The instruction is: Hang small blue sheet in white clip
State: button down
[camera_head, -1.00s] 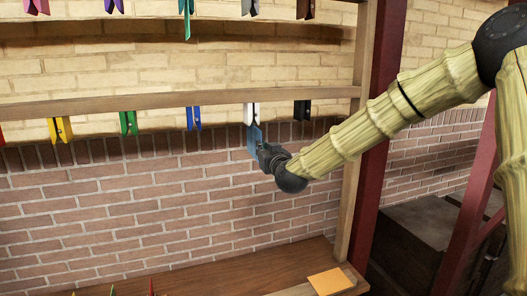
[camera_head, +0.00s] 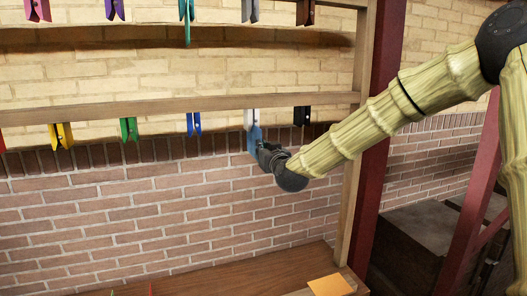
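The white clip (camera_head: 250,117) hangs from the lower wooden rail, between the blue clip and the black clip. The small blue sheet (camera_head: 254,138) is upright directly below the white clip, its top edge at the clip's lower end. I cannot tell whether the sheet sits between the clip's jaws or in front of them. My gripper (camera_head: 262,150) is at the sheet's lower end and appears shut on it. The fingers are small and partly hidden by the wrist.
On the lower rail (camera_head: 160,108) hang a yellow clip (camera_head: 61,135), a green clip (camera_head: 129,129), a blue clip (camera_head: 194,123) and a black clip (camera_head: 302,115). More clips hang above. An orange sheet (camera_head: 330,285) lies on the wooden shelf (camera_head: 225,277). A dark red post (camera_head: 378,150) stands right.

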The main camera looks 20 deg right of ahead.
jog(key=shift+r+p, duration=0.3)
jog(key=shift+r, duration=0.65)
dwell(0.3)
jog(key=c, duration=1.3)
grip_release()
jog(key=shift+s, duration=0.15)
jog(key=shift+s+d+b, duration=0.1)
jog(key=shift+s+b, duration=0.8)
jog(key=shift+s, duration=2.5)
jog(key=shift+f, duration=0.1)
